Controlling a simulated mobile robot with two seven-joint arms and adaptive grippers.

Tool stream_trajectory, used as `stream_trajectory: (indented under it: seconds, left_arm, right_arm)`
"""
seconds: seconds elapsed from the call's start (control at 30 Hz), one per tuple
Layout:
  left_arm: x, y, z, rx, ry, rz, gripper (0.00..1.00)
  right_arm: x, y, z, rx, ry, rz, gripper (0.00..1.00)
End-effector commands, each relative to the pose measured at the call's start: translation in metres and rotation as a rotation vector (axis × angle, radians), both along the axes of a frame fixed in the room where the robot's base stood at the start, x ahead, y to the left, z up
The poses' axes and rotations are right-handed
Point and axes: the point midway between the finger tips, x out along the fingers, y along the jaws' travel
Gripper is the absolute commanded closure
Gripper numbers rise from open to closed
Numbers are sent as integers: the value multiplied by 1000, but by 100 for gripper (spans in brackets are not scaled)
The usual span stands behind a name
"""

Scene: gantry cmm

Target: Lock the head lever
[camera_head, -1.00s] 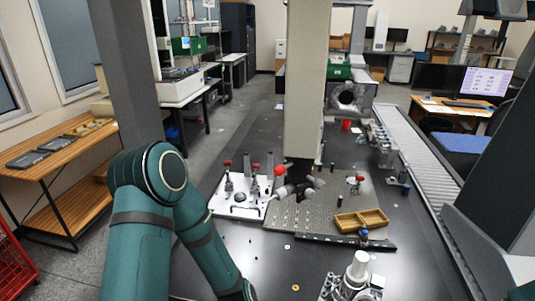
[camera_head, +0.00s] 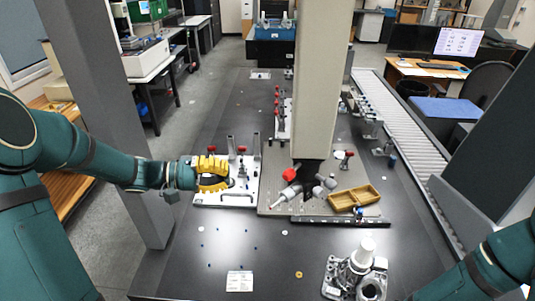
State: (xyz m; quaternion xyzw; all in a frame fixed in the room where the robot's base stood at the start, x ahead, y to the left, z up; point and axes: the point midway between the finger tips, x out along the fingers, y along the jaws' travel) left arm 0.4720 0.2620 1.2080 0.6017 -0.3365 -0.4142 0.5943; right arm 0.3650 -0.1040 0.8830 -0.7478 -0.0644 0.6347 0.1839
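The gantry's probe head (camera_head: 308,178) hangs at the lower end of the pale column, over a grey holed plate. A red piece (camera_head: 290,175) sits on its left side, and a grey cylindrical part points down and left; I cannot tell for sure which part is the head lever. My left gripper (camera_head: 229,178), with yellow fingers, is left of the head over a white fixture plate (camera_head: 240,199). Its fingers are spread and it looks empty, apart from the head. My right arm shows at the lower right; its gripper is out of view.
Red-tipped clamps (camera_head: 242,150) stand on the white plate. A yellow tray (camera_head: 354,198) lies right of the head. A metal part with a white cylinder (camera_head: 358,265) stands at the front. The front left of the dark table is mostly clear.

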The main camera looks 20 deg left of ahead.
Motion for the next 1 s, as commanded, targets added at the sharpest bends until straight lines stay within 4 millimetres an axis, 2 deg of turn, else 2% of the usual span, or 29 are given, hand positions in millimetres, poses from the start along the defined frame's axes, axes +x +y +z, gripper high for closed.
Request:
stream_trajectory:
  seconds: [0.03, 0.1, 0.2, 0.57, 0.77, 1.0]
  left_arm:
    - [1, 6, 12, -15, -34, 12, 100]
    - [1, 11, 23, -34, -70, 21, 100]
    - [1, 14, 30, -46, -95, 26, 100]
    - [1, 12, 31, -48, -96, 25, 100]
    - [10, -5, 31, -49, -95, 22, 100]
    - [31, -47, 31, -50, -95, 20, 100]
  right_arm:
    - [0, 0, 2, 0, 0, -1, 53]
    - [0, 0, 3, 0, 0, -1, 53]
    - [0, 0, 3, 0, -1, -1, 53]
    - [0, 0, 3, 0, -1, -1, 53]
    - [0, -1, 7, 0, -1, -1, 53]
    - [0, -1, 14, 2, -1, -1, 53]
